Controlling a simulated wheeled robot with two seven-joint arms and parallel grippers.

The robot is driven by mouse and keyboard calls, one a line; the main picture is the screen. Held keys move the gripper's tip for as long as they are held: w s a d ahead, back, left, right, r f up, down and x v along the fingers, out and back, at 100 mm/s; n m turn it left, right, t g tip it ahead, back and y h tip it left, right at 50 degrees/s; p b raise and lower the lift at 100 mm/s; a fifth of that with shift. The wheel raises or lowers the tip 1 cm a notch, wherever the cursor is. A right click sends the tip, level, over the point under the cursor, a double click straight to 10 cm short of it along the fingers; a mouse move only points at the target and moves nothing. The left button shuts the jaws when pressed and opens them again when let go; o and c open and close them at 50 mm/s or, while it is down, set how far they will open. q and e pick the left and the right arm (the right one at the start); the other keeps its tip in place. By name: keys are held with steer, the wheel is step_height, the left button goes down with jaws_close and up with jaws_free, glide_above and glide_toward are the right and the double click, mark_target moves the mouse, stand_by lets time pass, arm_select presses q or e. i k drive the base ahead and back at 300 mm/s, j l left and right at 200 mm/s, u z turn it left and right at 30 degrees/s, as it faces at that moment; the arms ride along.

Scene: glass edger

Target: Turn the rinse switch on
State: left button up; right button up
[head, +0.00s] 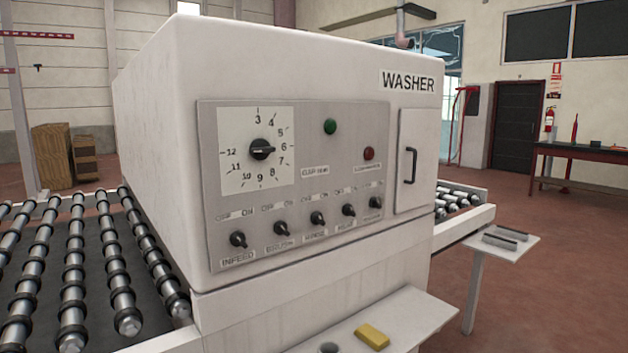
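The white washer (290,60) fills the middle of the head view. On its grey control panel (310,150) is a row of several black rotary switches, each with OFF at the left and ON at the right above it. The leftmost is the infeed switch (238,240), with another switch (280,228) to its right. The middle switch (317,218) has a small blurred label that may read RINSE; I cannot read it surely. Its pointer direction is too small to tell. Neither of my grippers is in view.
Above the switches are a dial (261,150), a green button (330,126) and a red button (369,153). A door handle (410,165) projects at right. A white shelf (405,325) below bears a yellow block (372,336). Roller conveyors (75,260) lie left. The panel's front is unobstructed.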

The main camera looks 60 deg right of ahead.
mark_target(316, 218)
steer(key=z, duration=2)
